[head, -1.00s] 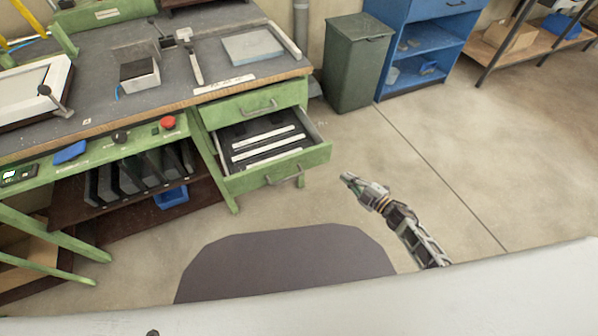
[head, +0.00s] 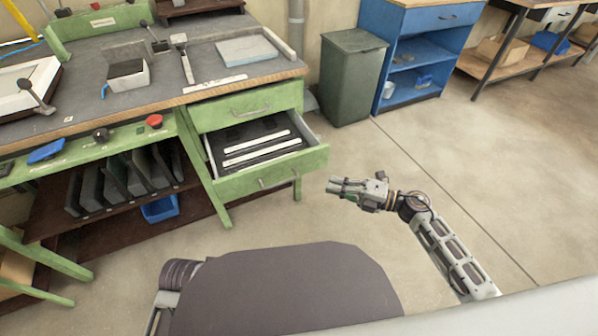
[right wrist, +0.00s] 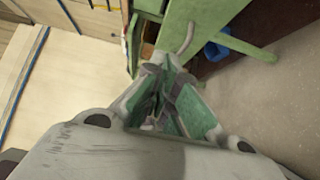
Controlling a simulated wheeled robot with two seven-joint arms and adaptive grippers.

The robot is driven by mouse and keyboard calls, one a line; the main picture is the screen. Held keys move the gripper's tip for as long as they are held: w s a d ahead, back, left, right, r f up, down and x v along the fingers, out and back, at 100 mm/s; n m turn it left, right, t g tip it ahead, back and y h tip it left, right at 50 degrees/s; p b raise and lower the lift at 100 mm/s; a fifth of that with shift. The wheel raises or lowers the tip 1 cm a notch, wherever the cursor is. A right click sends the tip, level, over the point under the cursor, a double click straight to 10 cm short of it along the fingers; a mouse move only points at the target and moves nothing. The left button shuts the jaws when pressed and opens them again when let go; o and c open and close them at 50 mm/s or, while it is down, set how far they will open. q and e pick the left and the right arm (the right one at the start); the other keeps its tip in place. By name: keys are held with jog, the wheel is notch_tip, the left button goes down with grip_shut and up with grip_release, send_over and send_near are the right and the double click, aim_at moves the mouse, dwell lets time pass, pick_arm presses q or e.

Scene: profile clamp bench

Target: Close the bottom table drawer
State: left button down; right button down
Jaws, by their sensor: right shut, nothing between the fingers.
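The bottom table drawer (head: 275,177) is pulled out of the green bench in the head view. It has a green front with a metal handle, and white strips lie inside. The drawer above it (head: 248,108) is shut. My right gripper (head: 334,186) is shut and empty, just right of the open drawer's front and apart from it in the picture. In the right wrist view the gripper (right wrist: 160,82) points toward a green panel with a handle (right wrist: 183,40). My left gripper is not in view.
A dark green bin (head: 351,78) and a blue cabinet (head: 420,55) stand at the back. The workbench top (head: 90,108) holds several tools. A blue bin (head: 160,209) sits on the lower shelf. The floor right of the drawer is clear.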

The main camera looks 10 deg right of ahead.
aim_at(283, 162)
jog(key=shift+a, duration=0.1)
dwell(0.3)
